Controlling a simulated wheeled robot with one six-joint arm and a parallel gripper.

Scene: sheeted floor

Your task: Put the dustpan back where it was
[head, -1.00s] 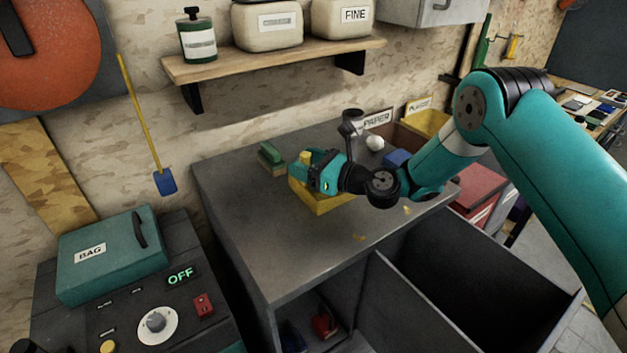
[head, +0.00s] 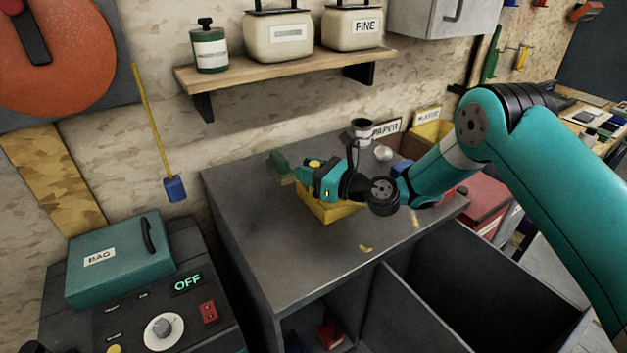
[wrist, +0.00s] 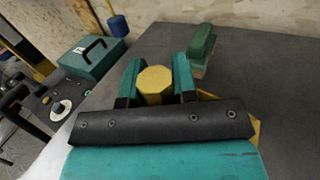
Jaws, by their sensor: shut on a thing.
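The yellow dustpan (head: 322,212) is at the dark grey countertop (head: 270,240), left of its middle. I cannot tell whether it rests on the top or hangs just above it. My gripper (head: 316,168) is shut on its yellow handle. In the wrist view the handle's end (wrist: 155,84) shows between the two teal fingers of my gripper (wrist: 155,80). A yellow edge of the pan shows at the right in that view; my wrist hides most of the rest.
A green brush (head: 280,165) stands behind and left of the dustpan. Yellow scraps (head: 366,248) lie on the countertop in front. A white ball (head: 383,153) and labelled bins (head: 432,132) are at the back right. A wall shelf (head: 280,66) hangs above. The front left countertop is clear.

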